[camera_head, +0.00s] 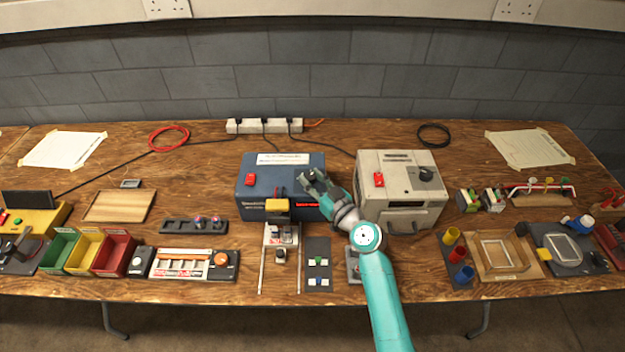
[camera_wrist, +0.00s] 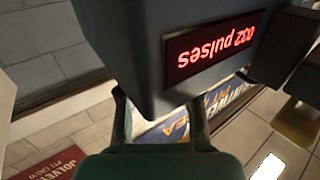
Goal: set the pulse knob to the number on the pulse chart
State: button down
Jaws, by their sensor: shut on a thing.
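The dark blue charger box (camera_head: 255,180) stands at the middle back of the table, with a red switch on its top left and a small red readout (camera_head: 306,204) on its front. The readout shows upside down in the wrist view (camera_wrist: 215,48) and seems to read "032 pulses". My gripper (camera_head: 310,180) is over the box's right part, shut on what seems to be the pulse knob. The knob is hidden behind the fingers, so its setting cannot be read. Paper sheets lie at the left (camera_head: 62,149) and right (camera_head: 530,148); their writing is too small to identify the pulse chart.
A pale grey box (camera_head: 398,210) with a black knob stands close to the right of my gripper. A yellow block (camera_head: 277,206) is at the blue box's front. A power strip (camera_head: 264,126) lies behind. Trays, bins and tools line the front edge.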

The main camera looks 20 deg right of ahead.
aim_at(313, 178)
jog(key=shift+d+f+n+g+y, duration=0.1)
jog(key=shift+n+g+y, duration=0.3)
jog(key=shift+n+y, duration=0.5)
jog(key=c, duration=0.8)
grip_release()
jog(key=shift+o, duration=0.2)
notch_tip(313, 178, up, 10)
jog(key=shift+r, duration=0.1)
